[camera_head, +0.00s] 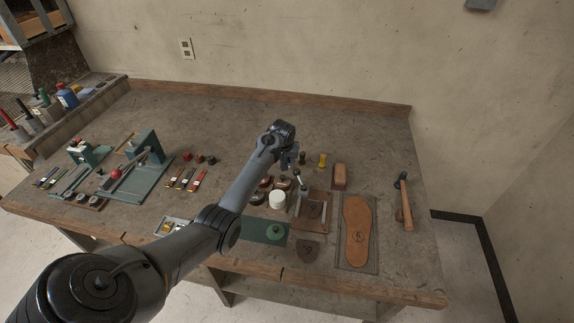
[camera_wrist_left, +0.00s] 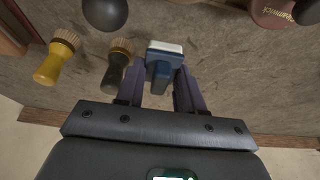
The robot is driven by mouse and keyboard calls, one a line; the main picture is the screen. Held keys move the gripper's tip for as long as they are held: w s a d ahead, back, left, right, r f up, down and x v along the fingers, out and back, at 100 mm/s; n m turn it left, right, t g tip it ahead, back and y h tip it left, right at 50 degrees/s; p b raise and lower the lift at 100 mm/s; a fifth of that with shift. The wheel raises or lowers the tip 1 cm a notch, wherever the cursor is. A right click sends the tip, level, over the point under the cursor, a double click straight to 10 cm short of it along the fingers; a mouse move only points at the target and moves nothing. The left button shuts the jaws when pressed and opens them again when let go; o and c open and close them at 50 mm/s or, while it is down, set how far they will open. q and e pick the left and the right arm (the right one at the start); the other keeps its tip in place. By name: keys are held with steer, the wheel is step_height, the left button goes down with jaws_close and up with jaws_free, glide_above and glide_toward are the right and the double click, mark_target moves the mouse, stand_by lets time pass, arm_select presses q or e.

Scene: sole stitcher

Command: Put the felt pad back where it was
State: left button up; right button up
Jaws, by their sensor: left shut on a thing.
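The felt pad (camera_wrist_left: 164,62) is a small blue block with a white face at its far end. In the left wrist view it sits between the two fingers of my left gripper (camera_wrist_left: 166,76), which is shut on it. In the head view my left gripper (camera_head: 290,158) is over the back middle of the bench, left of two small brushes. There the pad is too small and covered to make out clearly. How high it is above the bench I cannot tell. My right gripper is not in view.
A yellow-handled brush (camera_wrist_left: 57,57) and a dark-handled brush (camera_wrist_left: 116,66) are close beside the pad. A brown block (camera_head: 339,177), a leather sole (camera_head: 357,231) and a hammer (camera_head: 404,202) lie to the right. A white jar (camera_head: 277,199) stands in front. The bench's back (camera_head: 330,125) is clear.

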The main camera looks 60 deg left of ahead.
arm_select(q)
steer(key=shift+f+b, duration=0.3)
steer(key=shift+f, duration=1.55)
steer(key=o, duration=1)
steer(key=shift+f, duration=0.1)
steer(key=shift+s+d+r, duration=0.1)
steer(key=shift+r, duration=0.3)
steer(key=p+v, duration=0.2)
steer(key=v, duration=0.9)
steer(key=shift+r, duration=0.2)
